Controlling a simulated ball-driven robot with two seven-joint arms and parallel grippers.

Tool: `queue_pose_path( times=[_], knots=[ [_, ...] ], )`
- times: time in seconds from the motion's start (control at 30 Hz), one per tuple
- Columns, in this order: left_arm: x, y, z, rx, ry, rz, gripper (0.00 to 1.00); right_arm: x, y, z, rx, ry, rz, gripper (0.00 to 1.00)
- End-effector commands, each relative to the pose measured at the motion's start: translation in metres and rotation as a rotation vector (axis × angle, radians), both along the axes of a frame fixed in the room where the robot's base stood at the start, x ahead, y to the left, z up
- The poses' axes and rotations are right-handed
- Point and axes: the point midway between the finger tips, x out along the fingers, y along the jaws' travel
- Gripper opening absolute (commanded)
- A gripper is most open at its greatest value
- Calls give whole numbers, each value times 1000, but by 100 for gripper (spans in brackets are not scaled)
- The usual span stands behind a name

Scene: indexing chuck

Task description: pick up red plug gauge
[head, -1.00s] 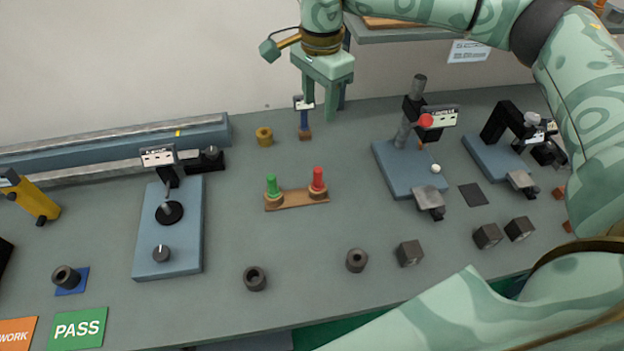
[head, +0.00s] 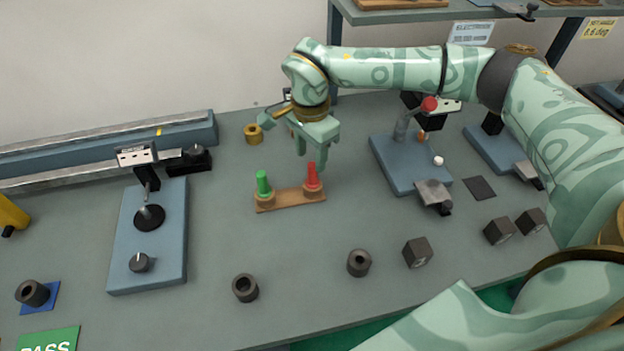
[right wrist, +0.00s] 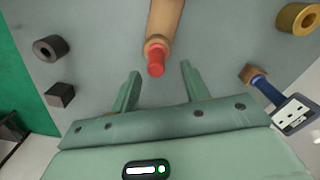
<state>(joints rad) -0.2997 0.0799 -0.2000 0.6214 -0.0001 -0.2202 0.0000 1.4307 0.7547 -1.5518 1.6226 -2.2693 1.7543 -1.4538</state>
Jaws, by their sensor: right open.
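The red plug gauge (head: 312,176) stands upright in the right end of a small wooden stand (head: 288,200). A green plug gauge (head: 263,183) stands at the left end of that stand. My right gripper (head: 311,160) is open and empty, its fingers pointing down just above and behind the red gauge. In the right wrist view the red gauge (right wrist: 156,62) lies ahead, between the lines of the two open fingers (right wrist: 160,80), apart from both. The green gauge is not seen in the right wrist view. My left gripper is not in view.
A blue plate fixture (head: 150,245) is to the left. A brass ring (head: 253,134) sits behind. Dark bushings (head: 359,263) lie in front; the bench between is clear.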

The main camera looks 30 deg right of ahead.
Motion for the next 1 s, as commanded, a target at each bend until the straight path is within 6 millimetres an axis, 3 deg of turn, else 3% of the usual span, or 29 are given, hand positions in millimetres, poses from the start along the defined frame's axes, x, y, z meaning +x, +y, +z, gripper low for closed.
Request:
queue_pose_path(
  times=[0.33,0.63,0.67,0.8,0.83,1.0],
  knots=[
    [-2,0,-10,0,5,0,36,-6,-1,-48,-1,3,-1,46],
    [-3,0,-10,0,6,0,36,-5,-1,-54,0,-1,0,46],
    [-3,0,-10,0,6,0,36,-5,-1,-54,0,-1,0,43],
    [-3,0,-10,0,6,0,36,-5,-1,-54,0,0,0,4],
    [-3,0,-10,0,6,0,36,-5,-1,-54,0,0,0,0],
    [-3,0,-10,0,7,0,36,-5,-1,-54,0,-1,0,0]
  ],
)
